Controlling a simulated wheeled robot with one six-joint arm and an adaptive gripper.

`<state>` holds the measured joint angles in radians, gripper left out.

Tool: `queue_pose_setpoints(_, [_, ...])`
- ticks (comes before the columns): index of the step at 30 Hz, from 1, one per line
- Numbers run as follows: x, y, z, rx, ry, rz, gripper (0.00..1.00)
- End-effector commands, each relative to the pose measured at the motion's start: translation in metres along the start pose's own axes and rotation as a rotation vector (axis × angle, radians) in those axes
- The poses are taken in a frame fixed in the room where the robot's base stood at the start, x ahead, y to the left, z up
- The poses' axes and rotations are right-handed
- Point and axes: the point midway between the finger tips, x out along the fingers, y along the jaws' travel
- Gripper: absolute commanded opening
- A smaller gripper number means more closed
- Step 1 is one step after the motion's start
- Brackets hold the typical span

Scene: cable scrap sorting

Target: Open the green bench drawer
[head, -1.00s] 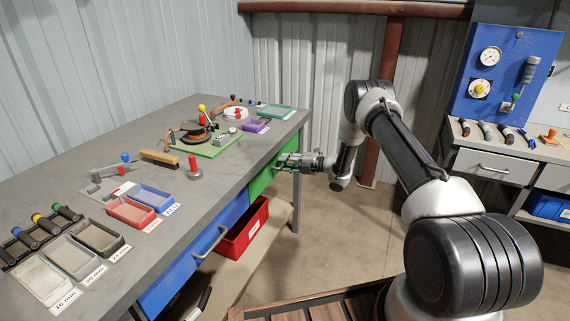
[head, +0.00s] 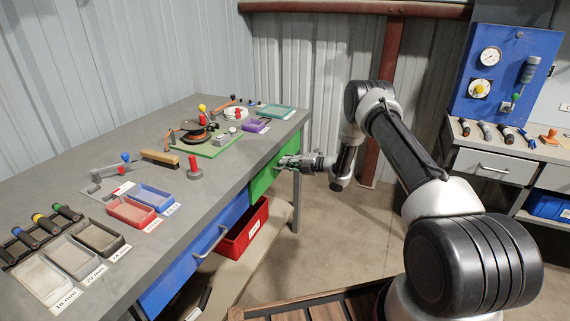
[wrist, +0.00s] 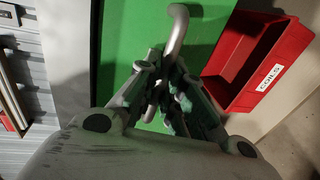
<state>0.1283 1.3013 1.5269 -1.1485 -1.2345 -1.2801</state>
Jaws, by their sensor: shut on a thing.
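The green drawer (head: 263,179) is in the right part of the workbench front, beside the blue drawer. Its green face (wrist: 135,38) fills the upper middle of the wrist view, with a grey metal bar handle (wrist: 178,32) on it. My gripper (head: 283,162) is at the green drawer front in the head view. In the wrist view its fingers (wrist: 160,85) are closed around the handle. The drawer front looks about flush with the bench in the head view. The gripper hides part of the handle.
A red bin (head: 243,232) labelled COILS in the wrist view (wrist: 262,62) stands below the drawers. The blue drawer (head: 195,255) has its own handle. Trays and tools cover the bench top (head: 120,225). Floor (head: 330,240) is open in front of the drawer.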

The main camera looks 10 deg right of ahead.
Motion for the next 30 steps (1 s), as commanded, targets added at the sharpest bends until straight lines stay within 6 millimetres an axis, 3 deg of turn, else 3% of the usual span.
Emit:
queue_pose_setpoints(8, [-0.051,-0.011,0.002,0.003,-0.006,-0.002,0.0])
queue_pose_setpoints(21, [-0.171,-0.035,0.001,0.004,-0.007,-0.002,0.0])
queue_pose_setpoints(30, [-0.236,-0.048,0.001,0.003,-0.005,-0.001,0.0])
